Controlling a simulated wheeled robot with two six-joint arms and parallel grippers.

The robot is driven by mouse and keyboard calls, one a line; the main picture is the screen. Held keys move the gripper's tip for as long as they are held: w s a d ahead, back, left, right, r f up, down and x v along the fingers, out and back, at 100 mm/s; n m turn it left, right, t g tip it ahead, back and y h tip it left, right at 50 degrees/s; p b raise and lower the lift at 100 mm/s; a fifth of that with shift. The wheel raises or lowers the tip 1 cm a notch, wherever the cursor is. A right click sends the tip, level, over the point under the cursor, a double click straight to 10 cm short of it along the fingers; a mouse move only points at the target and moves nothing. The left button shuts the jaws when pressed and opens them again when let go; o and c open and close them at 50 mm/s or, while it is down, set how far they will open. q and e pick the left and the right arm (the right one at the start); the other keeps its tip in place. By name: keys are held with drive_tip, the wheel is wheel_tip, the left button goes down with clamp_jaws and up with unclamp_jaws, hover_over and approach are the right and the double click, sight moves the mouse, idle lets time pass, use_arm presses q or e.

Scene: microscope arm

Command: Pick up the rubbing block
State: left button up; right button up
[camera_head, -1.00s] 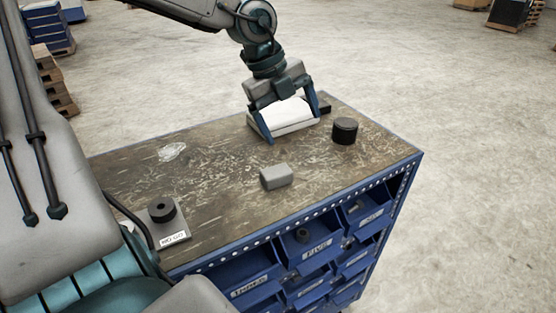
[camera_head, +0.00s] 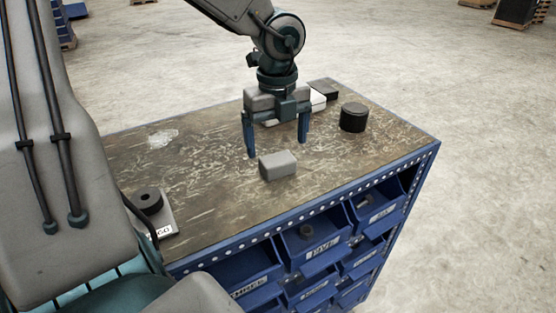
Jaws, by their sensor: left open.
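A small grey block (camera_head: 278,166), which looks like the rubbing block, lies on the worn top of the blue cabinet (camera_head: 225,195), near its middle front. My left gripper (camera_head: 278,148) points down just behind and above the block. Its two blue fingers are spread wide, one to the left and one to the right of the block, with nothing visible between them. I cannot tell whether the fingertips touch the top. My right gripper is not in view.
A black cylinder (camera_head: 353,117) stands right of the gripper. A white object (camera_head: 317,99) and a dark flat piece (camera_head: 322,88) lie behind it, partly hidden. A black ring (camera_head: 147,201) sits on a labelled plate at the front left. Open blue drawers (camera_head: 310,242) line the cabinet front.

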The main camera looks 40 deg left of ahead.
sight(278, 159)
use_arm(q)
drive_tip(key=shift+f+b, duration=0.55)
drive_tip(key=shift+f, duration=0.05)
wheel_tip(278, 159, down, 2)
drive_tip(key=shift+f+b, duration=0.1)
drive_tip(key=shift+b, duration=0.9)
drive_tip(key=shift+f+p, duration=0.55)
drive_tip(key=shift+f, duration=0.15)
drive_tip(key=shift+w+a+f, duration=0.1)
drive_tip(key=shift+w+f, duration=0.05)
drive_tip(key=shift+c, duration=0.4)
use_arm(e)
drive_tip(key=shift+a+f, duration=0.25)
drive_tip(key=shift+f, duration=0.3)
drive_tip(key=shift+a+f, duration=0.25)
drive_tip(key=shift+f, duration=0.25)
use_arm(q)
drive_tip(key=c, duration=1.1)
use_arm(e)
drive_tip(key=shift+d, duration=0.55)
